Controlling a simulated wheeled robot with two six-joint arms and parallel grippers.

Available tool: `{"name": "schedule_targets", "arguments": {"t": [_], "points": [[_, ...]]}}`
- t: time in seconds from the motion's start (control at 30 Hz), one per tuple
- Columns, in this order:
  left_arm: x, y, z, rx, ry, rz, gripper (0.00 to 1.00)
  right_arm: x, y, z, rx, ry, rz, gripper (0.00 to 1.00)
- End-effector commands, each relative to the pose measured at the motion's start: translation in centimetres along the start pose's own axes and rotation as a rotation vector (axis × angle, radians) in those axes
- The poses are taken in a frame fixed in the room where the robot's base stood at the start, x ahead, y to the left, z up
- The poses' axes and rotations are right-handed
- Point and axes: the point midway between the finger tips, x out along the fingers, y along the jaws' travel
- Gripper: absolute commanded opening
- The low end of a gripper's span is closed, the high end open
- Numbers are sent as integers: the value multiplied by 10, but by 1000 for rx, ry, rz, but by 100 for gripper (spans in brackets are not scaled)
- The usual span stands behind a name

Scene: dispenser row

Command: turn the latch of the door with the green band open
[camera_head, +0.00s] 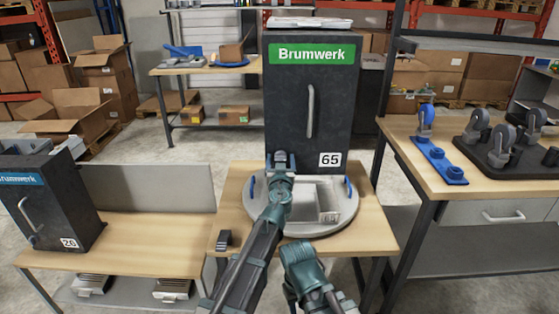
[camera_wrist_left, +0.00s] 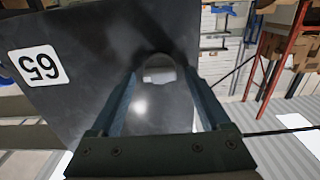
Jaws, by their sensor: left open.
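My left gripper (camera_head: 281,158) is at the lower left of the door and covers that spot in the head view. In the left wrist view my left gripper (camera_wrist_left: 162,80) is open, its fingers either side of a small rounded latch-like part (camera_wrist_left: 158,72) on the dark door. Contact with it cannot be told. My right arm shows low in the head view, but its gripper fingers do not show.
Casters (camera_head: 505,140) stand on the right bench.

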Motion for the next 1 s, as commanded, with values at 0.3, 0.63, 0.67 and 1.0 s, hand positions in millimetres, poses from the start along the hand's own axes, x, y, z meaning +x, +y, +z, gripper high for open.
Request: {"name": "schedule_targets", "arguments": {"t": [0.3,0.63,0.67,1.0], "points": [[0,0,0,0,0,0,35,0,0,0,0,0,0,47],[0,0,0,3,0,-1,0,0,0,0,0,0,0,47],[0,0,0,6,0,-1,0,0,0,0,0,0,0,47],[0,1,0,153,0,-1,0,0,0,0,0,0,0,47]]}}
